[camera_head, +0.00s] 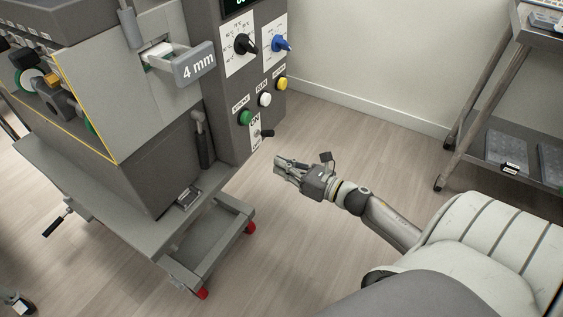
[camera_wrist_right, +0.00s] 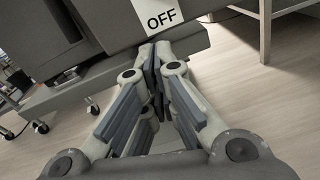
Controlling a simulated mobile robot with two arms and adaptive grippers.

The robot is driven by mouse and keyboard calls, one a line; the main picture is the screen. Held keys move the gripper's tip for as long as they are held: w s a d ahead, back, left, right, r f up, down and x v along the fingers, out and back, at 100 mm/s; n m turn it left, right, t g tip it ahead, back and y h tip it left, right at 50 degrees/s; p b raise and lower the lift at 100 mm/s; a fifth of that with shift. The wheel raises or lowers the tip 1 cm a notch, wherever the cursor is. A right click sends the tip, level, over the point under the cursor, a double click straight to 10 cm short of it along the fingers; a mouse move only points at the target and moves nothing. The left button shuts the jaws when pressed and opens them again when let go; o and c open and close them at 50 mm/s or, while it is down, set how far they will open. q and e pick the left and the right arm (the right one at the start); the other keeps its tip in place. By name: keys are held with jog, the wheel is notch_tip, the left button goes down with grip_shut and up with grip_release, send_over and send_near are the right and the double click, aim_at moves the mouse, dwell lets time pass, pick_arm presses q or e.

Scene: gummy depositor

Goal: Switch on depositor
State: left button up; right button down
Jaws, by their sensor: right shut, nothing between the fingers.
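The depositor (camera_head: 150,150) is a grey machine at the left with a control panel (camera_head: 226,100) on its right part. Low on the panel is a small black toggle switch (camera_head: 266,133) on a white plate marked ON above and OFF below; I cannot tell which way its lever is set. My right gripper (camera_head: 277,166) is shut and empty, a little below and right of the switch, apart from it. In the right wrist view, its closed fingertips (camera_wrist_right: 152,52) are just below the OFF label (camera_wrist_right: 164,16); the switch lever is out of that view. My left gripper is not seen.
Above the switch are green (camera_head: 246,117), white (camera_head: 265,99) and yellow (camera_head: 281,83) buttons, plus black (camera_head: 245,44) and blue (camera_head: 282,44) knobs. The depositor stands on a wheeled frame. A shelf cart (camera_head: 510,120) is at the right. The floor between is clear.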

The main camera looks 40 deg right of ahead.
jog(key=r+p+v, duration=0.1)
jog(key=r+v, duration=0.1)
jog(key=v, duration=0.7)
dwell(0.4)
